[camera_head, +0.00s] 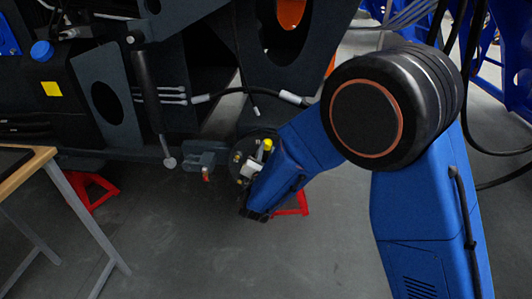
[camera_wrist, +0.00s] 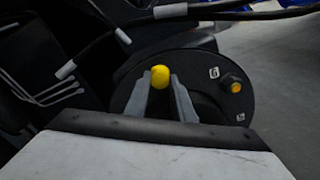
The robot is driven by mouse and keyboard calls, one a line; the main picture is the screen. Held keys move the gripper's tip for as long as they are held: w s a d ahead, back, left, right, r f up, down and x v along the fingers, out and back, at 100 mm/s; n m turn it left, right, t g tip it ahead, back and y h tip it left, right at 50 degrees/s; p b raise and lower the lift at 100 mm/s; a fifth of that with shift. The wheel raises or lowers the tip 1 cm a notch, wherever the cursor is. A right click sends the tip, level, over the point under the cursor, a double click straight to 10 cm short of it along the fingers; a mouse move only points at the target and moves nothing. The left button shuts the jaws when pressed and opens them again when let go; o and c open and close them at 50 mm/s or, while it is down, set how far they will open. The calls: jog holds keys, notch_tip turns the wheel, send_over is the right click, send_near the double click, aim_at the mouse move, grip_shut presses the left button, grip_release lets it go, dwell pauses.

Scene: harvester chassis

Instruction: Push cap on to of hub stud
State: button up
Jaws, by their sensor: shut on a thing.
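My gripper (camera_wrist: 160,82) is shut on a yellow cap (camera_wrist: 160,77), which sits between the grey fingertips in the wrist view. Behind it is a dark round hub (camera_wrist: 208,68). A hub stud (camera_wrist: 232,84) with an orange-yellow top stands to the right of the fingers, beside a "6" mark. The fingers and cap hide part of the hub. I cannot tell whether the cap touches a stud. In the head view, the yellow cap (camera_head: 267,144) shows at the hub, above the pale end of my arm.
The dark chassis fills the back, with hoses (camera_head: 255,92) above the hub. Red stands (camera_head: 90,188) are on the floor. A table (camera_head: 28,165) is at the left edge. The grey floor in front is clear.

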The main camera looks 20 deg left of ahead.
jog(key=shift+w+a, duration=0.1)
jog(key=shift+w, duration=0.15)
jog(key=o, duration=0.9)
jog(key=shift+c, duration=0.2)
jog(key=shift+s, duration=0.1)
jog(key=shift+v, duration=2.45)
jog(key=v, duration=1.7)
jog(key=shift+s, duration=0.2)
